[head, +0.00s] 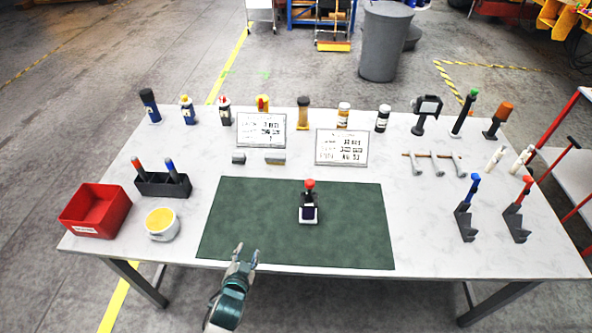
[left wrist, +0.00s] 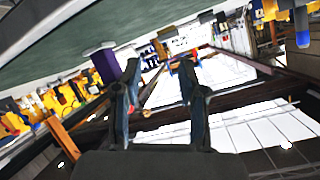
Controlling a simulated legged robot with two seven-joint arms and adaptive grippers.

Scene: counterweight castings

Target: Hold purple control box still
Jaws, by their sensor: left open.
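The purple control box (head: 309,213) stands on the green mat (head: 350,235), left of the table's middle. It has a dark purple front, a pale base and a red knob on top. In the left wrist view a purple block (left wrist: 106,66), seemingly the same box, shows tilted behind the left finger. My left gripper (head: 247,254) is open and empty at the mat's front edge, nearer than the box and to its left, apart from it. The fingers also show in the left wrist view (left wrist: 158,85). My right gripper is not in view.
A red bin (head: 97,211), a yellow-topped tub (head: 162,224) and a dark holder (head: 163,184) stand at left. Two label signs (head: 342,148) stand behind the mat. Blue-topped (head: 466,210) and red-topped stands are at right. The mat around the box is clear.

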